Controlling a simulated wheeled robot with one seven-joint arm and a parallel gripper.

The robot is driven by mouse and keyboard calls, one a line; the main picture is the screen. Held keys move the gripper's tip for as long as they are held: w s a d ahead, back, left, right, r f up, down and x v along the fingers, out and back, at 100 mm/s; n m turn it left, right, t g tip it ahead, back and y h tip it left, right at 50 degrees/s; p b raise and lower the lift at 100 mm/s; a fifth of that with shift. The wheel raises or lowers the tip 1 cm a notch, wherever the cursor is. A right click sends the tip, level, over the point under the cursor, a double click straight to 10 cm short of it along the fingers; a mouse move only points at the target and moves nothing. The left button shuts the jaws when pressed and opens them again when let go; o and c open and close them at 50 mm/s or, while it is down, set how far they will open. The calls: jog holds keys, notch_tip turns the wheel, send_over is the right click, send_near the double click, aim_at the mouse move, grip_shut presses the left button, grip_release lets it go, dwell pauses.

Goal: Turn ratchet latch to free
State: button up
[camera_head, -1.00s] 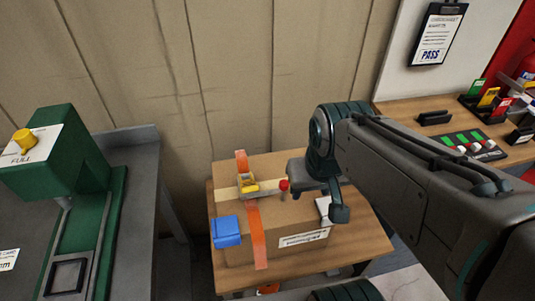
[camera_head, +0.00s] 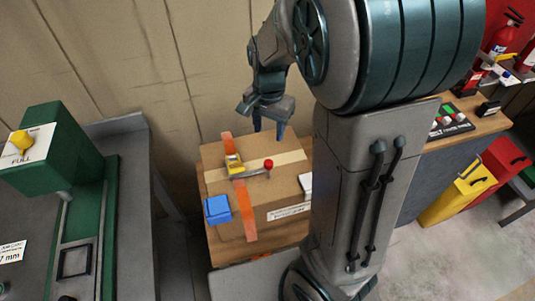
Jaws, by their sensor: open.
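The ratchet latch (camera_head: 234,164) is a yellow piece on an orange strap (camera_head: 241,200) that runs over a cardboard box (camera_head: 280,185). A grey lever with a red knob (camera_head: 268,164) reaches right from the latch and lies low along the box top. My gripper (camera_head: 268,132) is above the back right part of the box, fingers pointing down. It is open and empty. It is apart from the knob, up and behind it in the picture. My arm covers the right side of the box and table.
A blue block (camera_head: 217,209) sits at the box's front left corner, and a white item (camera_head: 305,185) at its right. A green press (camera_head: 55,150) stands on the grey bench at left. Yellow and red containers (camera_head: 458,197) stand on the floor at right.

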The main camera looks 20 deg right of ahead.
aim_at(268, 162)
notch_tip(268, 162, down, 13)
jog(key=shift+f, duration=0.2)
dwell(0.4)
grip_shut()
